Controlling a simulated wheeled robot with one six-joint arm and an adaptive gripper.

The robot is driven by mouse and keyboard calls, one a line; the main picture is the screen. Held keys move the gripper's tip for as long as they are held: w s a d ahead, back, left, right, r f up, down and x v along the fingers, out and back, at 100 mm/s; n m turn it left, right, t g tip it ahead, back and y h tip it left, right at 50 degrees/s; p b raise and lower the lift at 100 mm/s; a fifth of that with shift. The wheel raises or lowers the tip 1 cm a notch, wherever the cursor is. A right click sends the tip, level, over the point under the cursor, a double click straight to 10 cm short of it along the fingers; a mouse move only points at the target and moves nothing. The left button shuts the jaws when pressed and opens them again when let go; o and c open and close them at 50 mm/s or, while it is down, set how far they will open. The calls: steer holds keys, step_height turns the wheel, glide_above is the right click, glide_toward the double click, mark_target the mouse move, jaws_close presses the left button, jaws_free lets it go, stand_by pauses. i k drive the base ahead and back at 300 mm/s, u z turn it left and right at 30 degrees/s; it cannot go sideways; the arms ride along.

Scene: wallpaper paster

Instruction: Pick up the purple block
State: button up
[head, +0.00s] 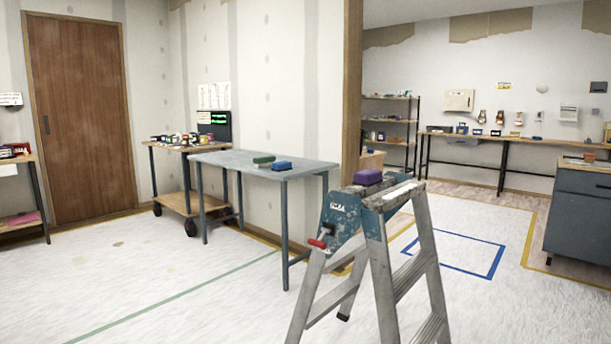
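The purple block (368,177) sits on the top of a stepladder (343,216) in the right middle of the head view. The ladder's top cap is worn blue with paint marks, and its legs are grey metal. The block lies flat near the back of the cap, and nothing touches it from above. A small red-handled item (319,242) shows at the ladder's left side. My gripper does not show in the head view.
A grey-blue table (222,158) behind the ladder to the left bears a green block (264,159) and a blue block (281,165). A wheeled cart (176,203) stands farther left. A dark cabinet (577,215) is at the right. The floor at front left is clear.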

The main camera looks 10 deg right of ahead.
mark_target(367, 178)
steer(key=u, duration=0.75)
steer(key=i, duration=2.7)
steer(key=z, duration=0.85)
